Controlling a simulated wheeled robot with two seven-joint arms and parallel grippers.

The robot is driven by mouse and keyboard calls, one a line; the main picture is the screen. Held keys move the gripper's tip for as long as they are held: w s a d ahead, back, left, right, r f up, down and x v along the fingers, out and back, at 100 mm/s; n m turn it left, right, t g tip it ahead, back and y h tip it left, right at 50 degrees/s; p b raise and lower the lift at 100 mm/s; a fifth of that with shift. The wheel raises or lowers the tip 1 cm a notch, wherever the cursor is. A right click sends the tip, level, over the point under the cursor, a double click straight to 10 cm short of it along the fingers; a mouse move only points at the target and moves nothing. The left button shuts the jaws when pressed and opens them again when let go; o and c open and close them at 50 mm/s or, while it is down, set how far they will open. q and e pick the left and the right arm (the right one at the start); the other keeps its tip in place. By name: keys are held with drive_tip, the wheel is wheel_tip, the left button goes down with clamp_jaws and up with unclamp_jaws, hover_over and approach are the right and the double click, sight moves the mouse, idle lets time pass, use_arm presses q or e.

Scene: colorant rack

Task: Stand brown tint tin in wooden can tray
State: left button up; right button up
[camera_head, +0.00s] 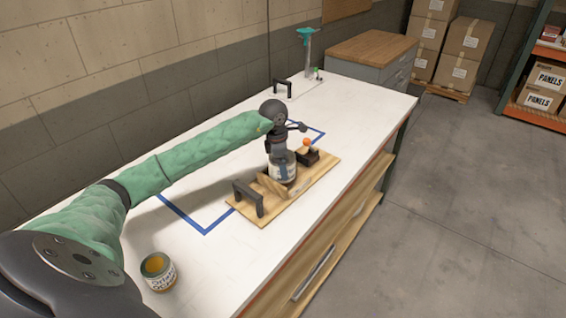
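The wooden can tray (264,213) lies on the white bench, a flat board with a black handle (247,199) at its near end. A tin or jar with a pale label (283,169) stands upright on or just above the tray, behind a small wooden piece. I cannot tell its colour name. My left gripper (279,146) points down directly over it; its fingers are too small and dark to show whether they grip it. My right gripper is out of view.
A dark block with an orange ball (307,143) sits at the tray's far part. Blue tape (204,231) marks a rectangle on the bench. Another black handle (282,87) and a teal-topped stand (307,50) are at the back. The bench's right edge runs close beside the tray.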

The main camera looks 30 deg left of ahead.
use_arm(q)
drive_tip(key=shift+f, duration=0.2)
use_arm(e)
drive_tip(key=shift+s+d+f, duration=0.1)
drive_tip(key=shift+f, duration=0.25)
use_arm(q)
drive_tip(key=shift+f, duration=0.1)
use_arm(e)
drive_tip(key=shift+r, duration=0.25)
use_arm(q)
drive_tip(key=o, duration=1.2)
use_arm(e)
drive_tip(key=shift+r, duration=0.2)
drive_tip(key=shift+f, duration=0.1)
